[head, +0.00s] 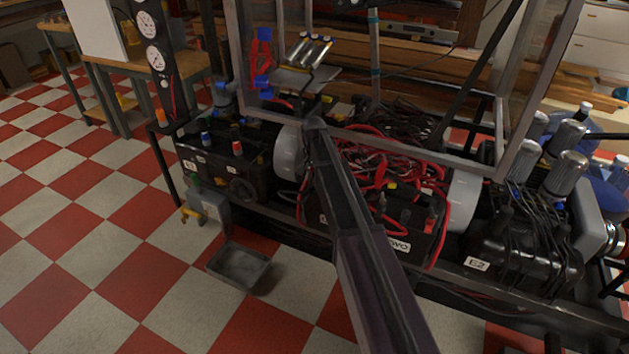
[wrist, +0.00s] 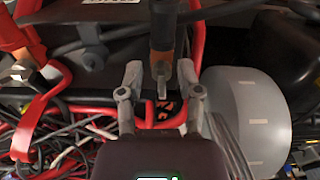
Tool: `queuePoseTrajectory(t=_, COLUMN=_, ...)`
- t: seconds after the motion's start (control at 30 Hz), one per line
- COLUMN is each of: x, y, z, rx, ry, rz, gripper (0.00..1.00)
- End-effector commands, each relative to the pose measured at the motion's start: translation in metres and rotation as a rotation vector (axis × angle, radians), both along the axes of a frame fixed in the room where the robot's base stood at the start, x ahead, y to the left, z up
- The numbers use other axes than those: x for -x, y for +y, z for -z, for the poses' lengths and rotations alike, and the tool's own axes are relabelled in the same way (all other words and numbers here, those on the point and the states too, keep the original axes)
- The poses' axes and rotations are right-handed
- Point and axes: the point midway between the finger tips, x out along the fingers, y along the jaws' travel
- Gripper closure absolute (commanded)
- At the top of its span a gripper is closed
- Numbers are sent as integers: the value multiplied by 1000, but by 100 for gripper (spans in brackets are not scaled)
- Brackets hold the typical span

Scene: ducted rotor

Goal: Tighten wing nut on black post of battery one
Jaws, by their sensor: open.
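My gripper (wrist: 159,92) is open in the wrist view, with one grey finger on each side of a dark upright piece with an orange-brown lower part (wrist: 161,50). A narrow grey tip (wrist: 162,80), possibly the wing nut, shows between the fingers; I cannot tell whether they touch it. A black battery surface (wrist: 80,62) with a partly cut-off label lies behind, and a red clamp (wrist: 12,38) with red cable is at left. In the head view my arm hides most of the battery left of the one marked TWO (head: 398,245), and my gripper cannot be made out.
A pale rounded cylinder (wrist: 250,115) stands close right of my gripper. Loose red and black cables (wrist: 60,140) lie around it. In the head view a metal frame (head: 400,145) rises over the machine, and a grey tray (head: 240,266) lies on the checked floor.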

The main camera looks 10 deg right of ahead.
Motion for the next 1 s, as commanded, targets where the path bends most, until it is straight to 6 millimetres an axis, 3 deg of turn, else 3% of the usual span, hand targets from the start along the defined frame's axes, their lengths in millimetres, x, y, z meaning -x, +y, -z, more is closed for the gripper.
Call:
queuePoseTrajectory(t=0.37, x=0, y=0, z=2, rx=0, ry=0, rz=0, gripper=54)
queuePoseTrajectory(t=0.4, x=0, y=0, z=2, rx=0, ry=0, rz=0, gripper=57)
queuePoseTrajectory(t=0.53, x=0, y=0, z=2, rx=0, ry=0, rz=0, gripper=96)
queuePoseTrajectory(t=0.57, x=0, y=0, z=2, rx=0, ry=0, rz=0, gripper=100)
queuePoseTrajectory(t=1.0, x=0, y=0, z=2, rx=3, ry=1, rz=2, gripper=100)
